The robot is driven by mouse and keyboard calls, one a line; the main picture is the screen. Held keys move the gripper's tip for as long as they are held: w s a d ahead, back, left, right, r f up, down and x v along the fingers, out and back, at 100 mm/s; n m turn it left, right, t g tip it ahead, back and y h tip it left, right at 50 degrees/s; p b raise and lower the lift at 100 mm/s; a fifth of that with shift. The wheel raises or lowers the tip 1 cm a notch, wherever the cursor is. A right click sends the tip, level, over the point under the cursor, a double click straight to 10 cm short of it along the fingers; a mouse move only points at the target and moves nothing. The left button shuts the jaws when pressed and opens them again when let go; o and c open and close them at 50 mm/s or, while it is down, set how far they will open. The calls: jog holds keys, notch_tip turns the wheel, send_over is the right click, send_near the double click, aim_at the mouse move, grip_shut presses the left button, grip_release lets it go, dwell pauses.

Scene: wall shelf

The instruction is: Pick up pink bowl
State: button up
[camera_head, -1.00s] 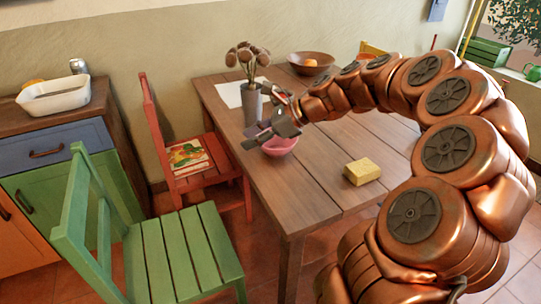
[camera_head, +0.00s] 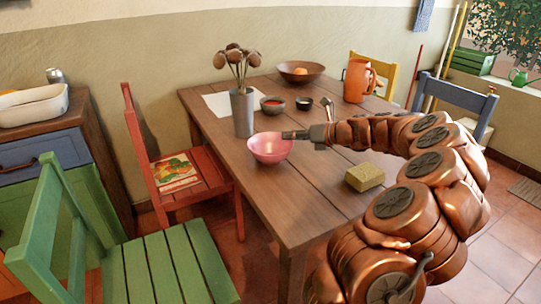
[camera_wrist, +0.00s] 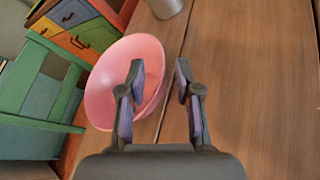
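The pink bowl (camera_head: 268,150) stands upright on the wooden table near its left edge. In the wrist view the bowl (camera_wrist: 105,85) fills the left centre, with its inside showing. My gripper (camera_head: 290,135) is at the bowl's right rim in the head view, with its fingers pointing left. In the wrist view my gripper (camera_wrist: 160,70) is open, with its two fingers apart. The left finger overlaps the bowl and the right finger is over bare table. The bowl's right rim shows between them. I cannot tell whether either finger touches the bowl.
A grey vase (camera_head: 243,112) of dried flowers stands just behind the bowl. A small dark bowl (camera_head: 273,105), a large wooden bowl (camera_head: 300,70) and an orange pitcher (camera_head: 356,80) are farther back. A yellow sponge-like block (camera_head: 365,177) lies nearer. A red chair (camera_head: 200,190) adjoins the left edge.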

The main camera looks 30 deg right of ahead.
aim_at(270, 152)
jog(key=shift+b+x, duration=0.3)
jog(key=shift+x, duration=1.35)
jog(key=shift+s+f, duration=0.1)
jog(key=shift+c, duration=0.4)
grip_shut()
